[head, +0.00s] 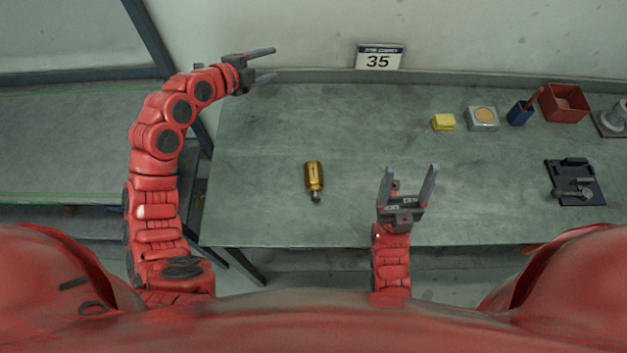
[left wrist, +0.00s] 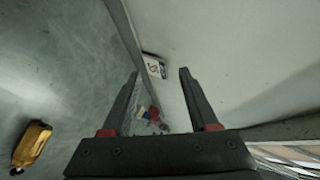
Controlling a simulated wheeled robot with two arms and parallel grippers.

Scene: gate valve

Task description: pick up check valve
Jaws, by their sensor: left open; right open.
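The check valve (head: 314,177) is a brass-coloured cylinder with a dark end, lying on the grey-green table. In the left wrist view the valve (left wrist: 32,144) shows at the lower left, outside the fingers. My left gripper (head: 268,64) is open and empty near the table's back left corner, up and left of the valve; its fingers (left wrist: 160,90) also show in the left wrist view. My right gripper (head: 410,178) is open and empty, to the right of the valve, over the table's front part. Neither gripper touches the valve.
On the table's right stand a yellow block (head: 443,122), a grey box with a round tan top (head: 483,118), a blue holder (head: 520,114), a red bin (head: 565,103) and a dark fixture (head: 574,184). A sign reading 35 (head: 379,58) is at the back. The table around the valve is clear.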

